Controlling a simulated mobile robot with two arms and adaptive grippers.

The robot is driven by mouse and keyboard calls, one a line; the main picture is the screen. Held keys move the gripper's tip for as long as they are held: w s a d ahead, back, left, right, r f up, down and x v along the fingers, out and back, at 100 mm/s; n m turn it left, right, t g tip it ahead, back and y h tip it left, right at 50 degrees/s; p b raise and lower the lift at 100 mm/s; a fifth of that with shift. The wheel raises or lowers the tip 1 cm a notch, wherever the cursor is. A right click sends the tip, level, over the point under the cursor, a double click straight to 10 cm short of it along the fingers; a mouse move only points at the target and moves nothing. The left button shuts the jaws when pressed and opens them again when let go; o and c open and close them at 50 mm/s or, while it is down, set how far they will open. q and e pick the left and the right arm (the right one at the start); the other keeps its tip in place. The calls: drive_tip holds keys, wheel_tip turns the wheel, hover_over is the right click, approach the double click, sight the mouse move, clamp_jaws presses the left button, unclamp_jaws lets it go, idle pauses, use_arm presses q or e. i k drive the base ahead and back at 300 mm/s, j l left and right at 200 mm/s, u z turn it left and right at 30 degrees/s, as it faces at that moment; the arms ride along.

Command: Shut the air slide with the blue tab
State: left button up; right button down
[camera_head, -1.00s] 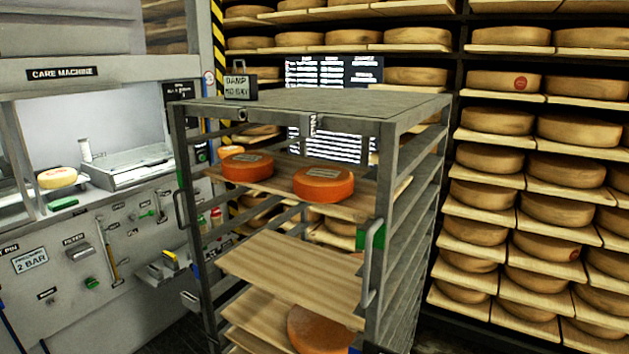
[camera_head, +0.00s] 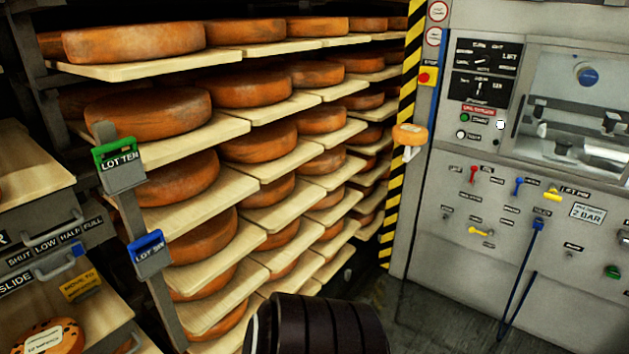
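At the left edge, a dark strip (camera_head: 68,229) reads SHUT, LOW, HALF and FULL. Just below it is a blue tab (camera_head: 55,248) with a grey handle (camera_head: 62,267), by a label reading SLIDE (camera_head: 16,283). Neither of my grippers is in view.
A post carries a green LOT TEN tag (camera_head: 119,165) and a blue LOT SIX tag (camera_head: 148,253). Shelves of orange cheese wheels (camera_head: 205,240) fill the middle. A grey machine panel (camera_head: 470,235) stands at right. Some dark floor (camera_head: 430,320) is clear.

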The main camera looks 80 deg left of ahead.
sight(38, 269)
drive_tip(key=u, duration=4.3)
